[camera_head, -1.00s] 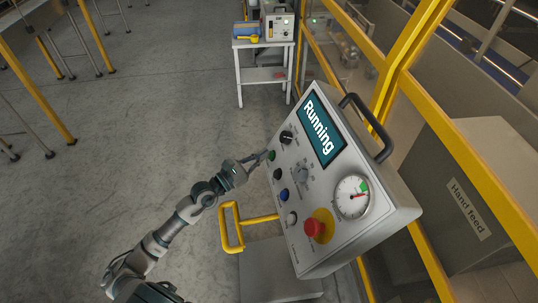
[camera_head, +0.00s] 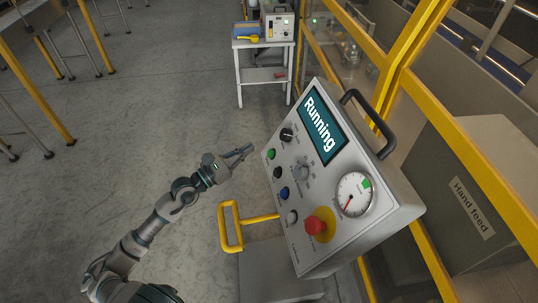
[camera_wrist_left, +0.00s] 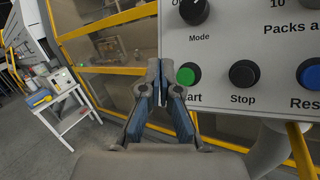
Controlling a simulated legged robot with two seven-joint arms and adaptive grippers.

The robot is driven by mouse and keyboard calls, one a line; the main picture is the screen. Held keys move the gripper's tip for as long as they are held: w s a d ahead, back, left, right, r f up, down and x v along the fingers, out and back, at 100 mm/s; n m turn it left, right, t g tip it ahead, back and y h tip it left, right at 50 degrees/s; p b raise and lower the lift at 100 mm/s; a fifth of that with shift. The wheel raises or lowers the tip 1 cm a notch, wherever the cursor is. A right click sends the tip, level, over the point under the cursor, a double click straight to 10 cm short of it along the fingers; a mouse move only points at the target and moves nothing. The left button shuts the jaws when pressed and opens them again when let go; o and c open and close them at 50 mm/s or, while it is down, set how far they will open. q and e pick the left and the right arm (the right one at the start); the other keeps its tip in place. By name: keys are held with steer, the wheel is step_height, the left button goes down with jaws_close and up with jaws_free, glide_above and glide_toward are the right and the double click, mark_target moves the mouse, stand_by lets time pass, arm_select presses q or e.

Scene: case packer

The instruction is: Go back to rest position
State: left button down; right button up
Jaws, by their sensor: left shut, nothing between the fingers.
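My left gripper (camera_head: 243,152) is shut and empty, just left of the control panel (camera_head: 291,243), with a gap between its fingertips and the panel. In the left wrist view the closed fingers (camera_wrist_left: 160,75) point at the panel's left edge, beside the green Start button (camera_wrist_left: 186,76). The panel's screen (camera_head: 319,127) reads "Running". The green button also shows in the head view (camera_head: 271,154). A red stop button (camera_head: 315,225) sits on a yellow base, with a gauge (camera_head: 355,194) beside it, its needle pointing down-left. My right gripper is not in view.
A yellow handle (camera_head: 229,234) sticks out left below the panel. A yellow-framed guard (camera_head: 400,60) stands behind and right of it. A white side table (camera_head: 262,44) with a small device stands farther back.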

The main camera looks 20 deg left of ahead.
arm_select(q)
steer(key=shift+s+a+r, duration=0.25)
steer(key=shift+s+a, duration=0.05)
steer(key=shift+a, duration=0.05)
stand_by(0.6)
